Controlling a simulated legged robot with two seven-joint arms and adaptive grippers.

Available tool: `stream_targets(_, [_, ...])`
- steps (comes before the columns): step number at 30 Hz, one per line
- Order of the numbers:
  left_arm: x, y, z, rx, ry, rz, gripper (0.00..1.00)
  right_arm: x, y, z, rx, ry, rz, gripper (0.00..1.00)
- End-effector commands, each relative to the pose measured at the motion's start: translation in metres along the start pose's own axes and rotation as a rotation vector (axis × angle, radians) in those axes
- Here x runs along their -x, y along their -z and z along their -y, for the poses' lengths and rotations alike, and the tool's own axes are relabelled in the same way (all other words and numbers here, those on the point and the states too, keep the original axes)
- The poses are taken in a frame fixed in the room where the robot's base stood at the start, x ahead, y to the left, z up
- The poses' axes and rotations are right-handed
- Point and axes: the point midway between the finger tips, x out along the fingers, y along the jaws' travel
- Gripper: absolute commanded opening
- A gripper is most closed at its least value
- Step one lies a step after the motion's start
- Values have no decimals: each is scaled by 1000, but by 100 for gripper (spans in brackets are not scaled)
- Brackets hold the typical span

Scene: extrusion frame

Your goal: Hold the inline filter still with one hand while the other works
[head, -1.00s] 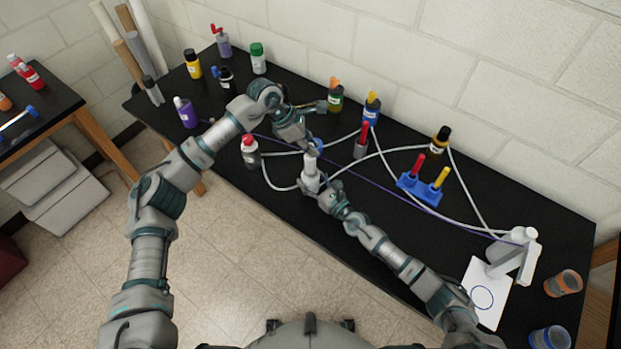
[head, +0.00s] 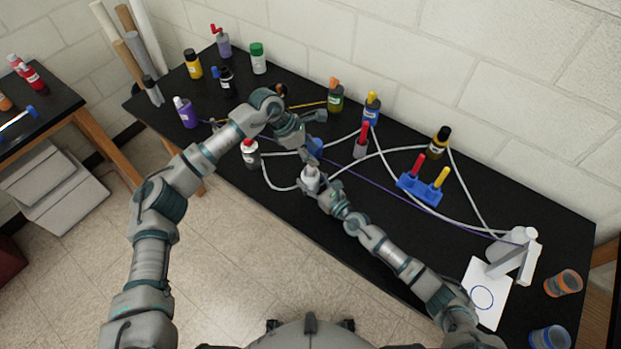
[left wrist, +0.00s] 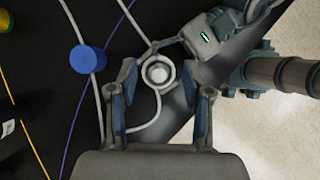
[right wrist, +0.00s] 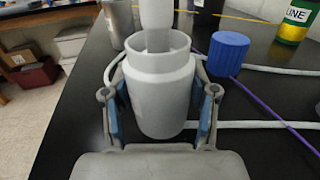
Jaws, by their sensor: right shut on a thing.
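The inline filter (head: 310,180) is a pale grey round housing standing upright on the black bench. My right gripper (right wrist: 161,100) is shut on it, one finger on each side. In the right wrist view a white round part (right wrist: 155,22) stands in the housing's open top; its upper end is cut off. The left wrist view shows the filter (left wrist: 158,72) from above as a ring with a white centre. My left gripper (head: 318,132) is open and empty above it, fingers apart. A blue cap (right wrist: 228,52) stands beside the filter, also in the left wrist view (left wrist: 87,59).
White tubes (head: 385,152) and a purple cord (head: 375,183) cross the bench around the filter. A red-capped bottle (head: 250,153) stands left of it. A blue holder (head: 420,190) and several bottles stand farther right and behind. The bench's front edge is close.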

Motion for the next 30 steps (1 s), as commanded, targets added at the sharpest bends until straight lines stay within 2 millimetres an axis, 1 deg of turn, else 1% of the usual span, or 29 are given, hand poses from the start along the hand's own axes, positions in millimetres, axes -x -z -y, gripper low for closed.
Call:
stream_targets(4, [1, 0, 0, 0, 0, 0, 49, 0, 0, 0, 0, 0, -1, 19])
stream_targets(7, [8, 0, -1, 0, -2, 0, 49, 0, 0, 0, 0, 0, -1, 19])
stream_targets(11, [31, 0, -1, 1, -3, 0, 49, 0, 0, 0, 0, 0, -1, 19])
stream_targets(15, [64, 0, -2, 0, -5, 1, 49, 0, 0, 0, 0, 0, -1, 19])
stream_targets(21, [101, 1, -2, 1, -2, 0, 49, 0, 0, 0, 0, 0, -1, 19])
stream_targets(25, [114, 0, -2, 1, 0, 0, 49, 0, 0, 0, 0, 0, -1, 19])
stream_targets(30, [119, 1, -2, 1, 1, 0, 49, 0, 0, 0, 0, 0, -1, 19])
